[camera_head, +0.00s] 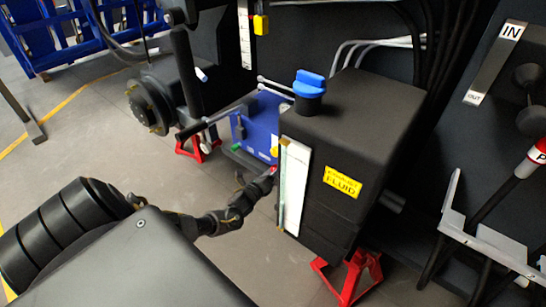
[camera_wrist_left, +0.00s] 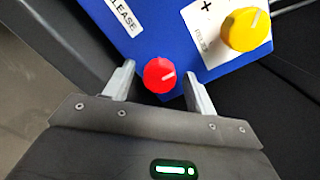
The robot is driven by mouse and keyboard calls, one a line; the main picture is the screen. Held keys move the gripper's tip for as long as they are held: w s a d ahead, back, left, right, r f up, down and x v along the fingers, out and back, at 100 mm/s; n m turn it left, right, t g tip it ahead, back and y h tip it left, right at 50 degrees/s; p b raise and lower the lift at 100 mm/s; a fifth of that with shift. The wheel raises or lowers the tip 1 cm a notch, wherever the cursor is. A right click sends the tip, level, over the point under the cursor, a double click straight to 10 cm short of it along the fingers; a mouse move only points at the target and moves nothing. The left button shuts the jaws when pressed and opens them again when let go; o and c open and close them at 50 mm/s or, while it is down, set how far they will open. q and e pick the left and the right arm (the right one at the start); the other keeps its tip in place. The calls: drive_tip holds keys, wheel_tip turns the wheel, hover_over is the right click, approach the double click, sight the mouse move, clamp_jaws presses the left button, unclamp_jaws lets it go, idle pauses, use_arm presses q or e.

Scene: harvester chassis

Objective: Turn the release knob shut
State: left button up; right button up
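My right gripper is not in view.
A yellow knob (camera_wrist_left: 246,29) sits close by on the same panel. Right of the control box stands a black tank (camera_head: 365,110) with a blue cap (camera_head: 309,84) and a yellow fluid label (camera_head: 342,181). A red stand (camera_head: 350,275) is below. Grey floor lies open at left.

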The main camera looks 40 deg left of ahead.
use_arm(q)
drive_tip(key=shift+s, duration=0.1)
drive_tip(key=s+p, duration=0.2)
drive_tip(key=s, duration=0.8)
drive_tip(key=shift+s+d, duration=0.35)
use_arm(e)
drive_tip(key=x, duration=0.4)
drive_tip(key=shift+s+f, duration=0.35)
